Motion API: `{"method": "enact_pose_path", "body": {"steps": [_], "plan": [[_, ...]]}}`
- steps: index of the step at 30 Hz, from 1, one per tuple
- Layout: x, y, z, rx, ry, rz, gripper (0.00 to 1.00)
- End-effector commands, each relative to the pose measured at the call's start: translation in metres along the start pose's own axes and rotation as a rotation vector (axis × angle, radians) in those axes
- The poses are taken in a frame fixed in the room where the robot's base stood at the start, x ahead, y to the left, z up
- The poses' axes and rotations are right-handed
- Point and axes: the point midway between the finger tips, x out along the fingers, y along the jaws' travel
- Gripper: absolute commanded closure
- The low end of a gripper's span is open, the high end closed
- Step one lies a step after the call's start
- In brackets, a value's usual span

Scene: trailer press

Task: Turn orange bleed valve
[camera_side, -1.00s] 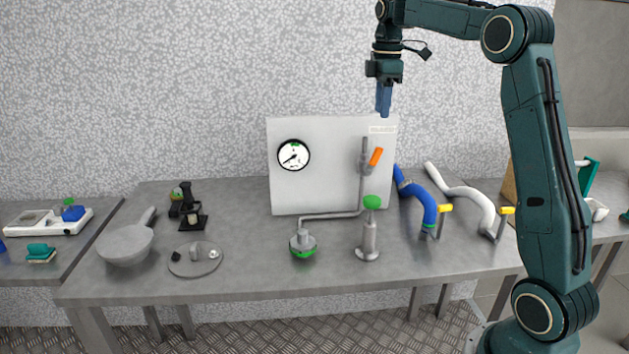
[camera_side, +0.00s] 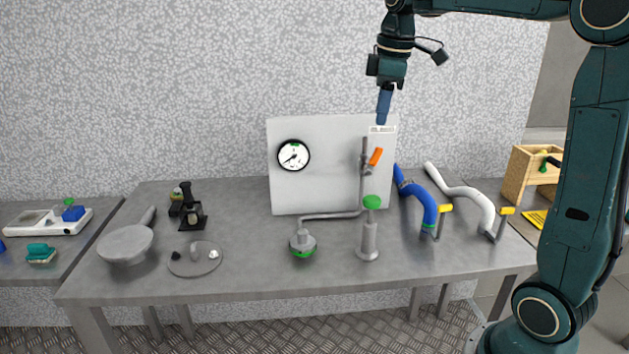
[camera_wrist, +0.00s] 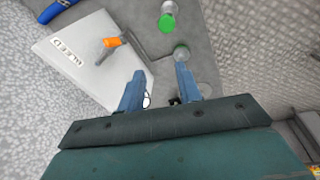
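The orange bleed valve handle (camera_side: 375,157) sits on a grey vertical pipe (camera_side: 363,185) in front of the white panel (camera_side: 320,195). It is tilted a little off upright. It also shows in the wrist view (camera_wrist: 113,42), beyond my fingers and to the left of them, near the panel's printed label (camera_wrist: 68,60). My gripper (camera_side: 383,119) is above the valve, near the panel's top edge, and apart from the handle. In the wrist view its two blue fingers (camera_wrist: 158,82) are spread with nothing between them.
A round gauge (camera_side: 293,155) is on the panel. A green-topped post (camera_side: 370,228) and a green-based fitting (camera_side: 302,246) stand in front. Blue (camera_side: 417,195) and white (camera_side: 467,194) hoses with yellow handles lie to the right. The table's front edge is clear.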

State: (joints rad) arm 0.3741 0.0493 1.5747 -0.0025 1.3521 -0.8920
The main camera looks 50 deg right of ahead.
Motion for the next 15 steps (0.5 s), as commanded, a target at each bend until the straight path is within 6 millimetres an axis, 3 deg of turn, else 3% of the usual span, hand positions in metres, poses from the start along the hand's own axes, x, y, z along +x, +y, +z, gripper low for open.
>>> {"method": "enact_pose_path", "body": {"steps": [15], "plan": [[-0.004,-0.061,0.012,0.117,0.065,0.042,0.65]]}}
